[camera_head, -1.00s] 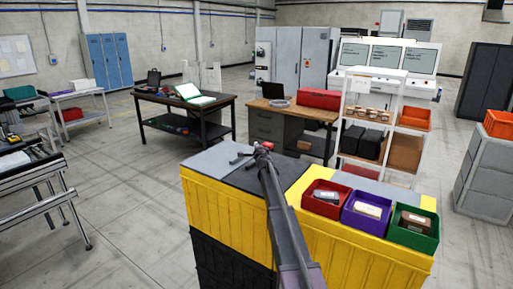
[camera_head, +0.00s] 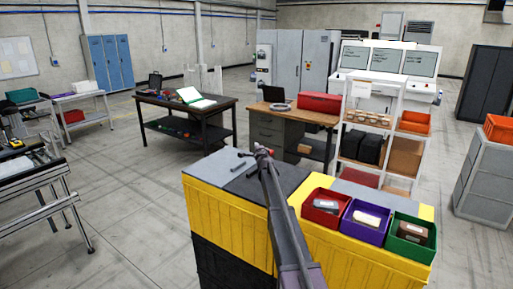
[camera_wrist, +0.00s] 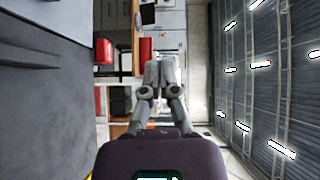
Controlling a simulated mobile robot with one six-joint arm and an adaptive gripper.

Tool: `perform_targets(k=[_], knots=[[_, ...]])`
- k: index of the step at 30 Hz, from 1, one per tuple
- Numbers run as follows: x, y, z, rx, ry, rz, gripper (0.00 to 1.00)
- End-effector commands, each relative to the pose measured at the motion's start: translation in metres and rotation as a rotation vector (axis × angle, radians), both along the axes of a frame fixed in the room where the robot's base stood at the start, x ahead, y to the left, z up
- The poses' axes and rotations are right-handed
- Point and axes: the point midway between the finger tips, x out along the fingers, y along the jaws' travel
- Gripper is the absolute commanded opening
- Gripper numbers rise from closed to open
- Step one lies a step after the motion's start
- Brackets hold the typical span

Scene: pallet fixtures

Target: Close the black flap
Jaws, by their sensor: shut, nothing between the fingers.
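The black flap (camera_head: 275,180) is a dark panel that appears to lie flat on top of the yellow box (camera_head: 225,205), between a light grey panel and the coloured bins. In the wrist view a dark flat surface (camera_wrist: 45,110), likely the flap, fills the left side. My gripper (camera_wrist: 160,62) is shut and empty, its fingers together beside that surface and apart from it in this view. In the head view my arm crosses the flap and hides part of it; the gripper is small at the far edge, and contact cannot be told there.
A red bin (camera_head: 324,214), a purple bin (camera_head: 364,226) and a green bin (camera_head: 410,240), each with items inside, stand on the right of the box top. The light grey panel (camera_head: 213,168) is at left. A wooden workbench (camera_head: 290,112) and a white shelf (camera_head: 383,125) stand behind.

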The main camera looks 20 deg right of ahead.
Motion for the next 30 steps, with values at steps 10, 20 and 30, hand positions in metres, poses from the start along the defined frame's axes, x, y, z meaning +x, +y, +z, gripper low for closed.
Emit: perform_targets(k=[10,20,30], knots=[[-0.02,0.025,0.033,0.001,0.0,0.002,0.0],[-0.035,0.046,0.058,0.0,0.0,0.002,0.0],[-0.041,0.055,0.067,0.0,0.0,0.002,0.0]])
